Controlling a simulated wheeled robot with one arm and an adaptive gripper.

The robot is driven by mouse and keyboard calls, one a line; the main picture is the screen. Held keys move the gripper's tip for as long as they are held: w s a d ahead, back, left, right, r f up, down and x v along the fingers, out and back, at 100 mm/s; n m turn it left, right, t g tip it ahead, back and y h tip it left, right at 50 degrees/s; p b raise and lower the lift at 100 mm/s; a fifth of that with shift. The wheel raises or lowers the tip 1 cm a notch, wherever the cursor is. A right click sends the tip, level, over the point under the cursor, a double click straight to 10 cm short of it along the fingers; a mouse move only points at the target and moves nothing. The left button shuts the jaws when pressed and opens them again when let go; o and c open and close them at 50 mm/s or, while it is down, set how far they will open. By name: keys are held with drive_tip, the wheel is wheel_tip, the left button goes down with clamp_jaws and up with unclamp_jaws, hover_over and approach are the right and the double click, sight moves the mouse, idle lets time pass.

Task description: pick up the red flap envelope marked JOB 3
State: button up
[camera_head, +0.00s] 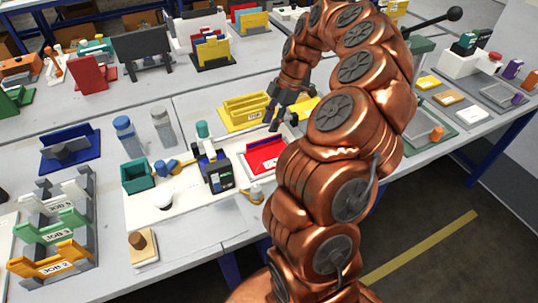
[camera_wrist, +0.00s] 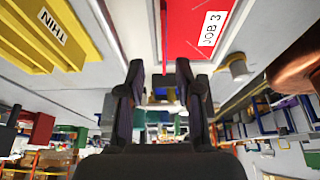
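The red flap envelope (camera_head: 262,156) lies flat on the table in a white holder, right of a dark device with a small screen. In the wrist view the red envelope (camera_wrist: 186,32) fills the top middle, and its white label reads JOB 3. My gripper (camera_head: 273,124) is above the table, just behind the envelope and apart from it. In the wrist view my gripper (camera_wrist: 160,72) has its two dark fingers spread with nothing held between them.
A yellow tray (camera_head: 245,112) stands close to my gripper; its label reads THIN in the wrist view. The dark device (camera_head: 217,169) stands left of the envelope. A rack at far left has a green slot (camera_head: 57,228) marked JOB 3. Bottles (camera_head: 126,132) stand further left.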

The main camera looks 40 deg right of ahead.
sight(261, 149)
drive_tip(key=shift+s+p+x, duration=0.15)
drive_tip(key=shift+p+x, duration=0.4)
drive_tip(key=shift+x, duration=1.25)
drive_tip(key=shift+s+p+x, duration=0.1)
drive_tip(key=shift+p+x, duration=0.4)
drive_tip(key=shift+x, duration=1.25)
drive_tip(key=shift+a, duration=0.15)
drive_tip(key=shift+c, duration=0.2)
clamp_jaws()
